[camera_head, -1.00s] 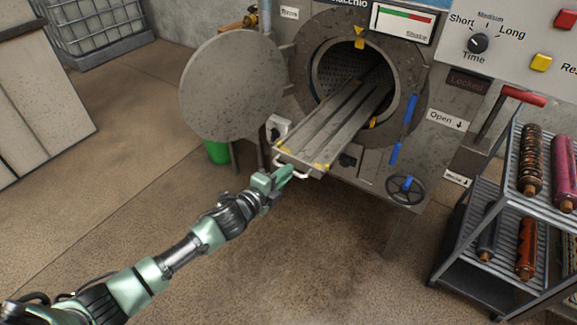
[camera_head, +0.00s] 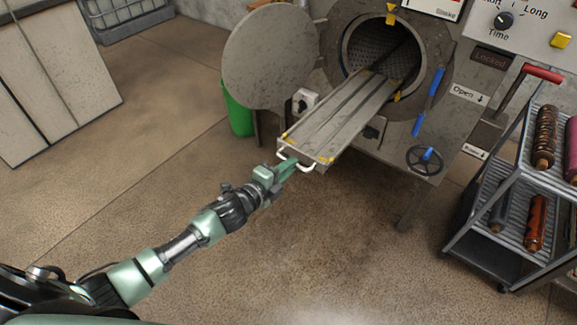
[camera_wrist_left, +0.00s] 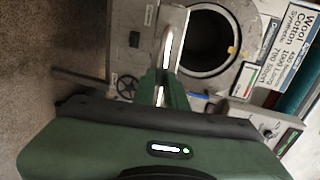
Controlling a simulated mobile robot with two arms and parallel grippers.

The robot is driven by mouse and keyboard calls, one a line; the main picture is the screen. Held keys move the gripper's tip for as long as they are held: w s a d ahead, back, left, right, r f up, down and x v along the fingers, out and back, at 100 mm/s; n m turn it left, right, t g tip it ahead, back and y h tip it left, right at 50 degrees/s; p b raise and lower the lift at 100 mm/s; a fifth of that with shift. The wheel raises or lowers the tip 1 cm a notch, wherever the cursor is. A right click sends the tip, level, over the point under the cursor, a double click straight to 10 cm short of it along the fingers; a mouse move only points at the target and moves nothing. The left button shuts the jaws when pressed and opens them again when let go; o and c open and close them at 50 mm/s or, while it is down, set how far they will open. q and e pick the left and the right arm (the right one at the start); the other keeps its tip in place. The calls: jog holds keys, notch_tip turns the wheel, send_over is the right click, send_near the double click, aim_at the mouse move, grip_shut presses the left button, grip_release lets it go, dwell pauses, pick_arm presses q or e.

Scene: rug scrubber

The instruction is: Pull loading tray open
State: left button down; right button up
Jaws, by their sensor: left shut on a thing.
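The grey metal loading tray (camera_head: 340,118) sticks out of the round opening of the washing machine (camera_head: 395,70), with yellow marks at its corners. A white handle (camera_head: 307,167) is on its front end. My left gripper (camera_head: 288,164) is shut on that handle, reaching in from the lower left. In the left wrist view the gripper's fingers (camera_wrist_left: 166,88) are around the pale handle, with the machine's dark opening (camera_wrist_left: 205,40) beyond. The round door (camera_head: 268,58) stands open to the left of the opening. My right gripper is not in view.
A wheeled rack (camera_head: 505,200) with rolled rugs stands at the right. A green bin (camera_head: 238,112) is under the open door. A pale cabinet (camera_head: 55,85) stands at the far left. The floor in front of the tray is clear.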

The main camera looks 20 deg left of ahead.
pick_arm(q)
jog(key=shift+w, duration=0.1)
jog(key=c, duration=1.5)
grip_release()
jog(key=shift+w, duration=0.1)
jog(key=shift+o, duration=0.2)
jog(key=v, duration=0.7)
jog(key=shift+s+b, duration=0.3)
jog(key=shift+s, duration=0.1)
jog(key=shift+a, duration=0.1)
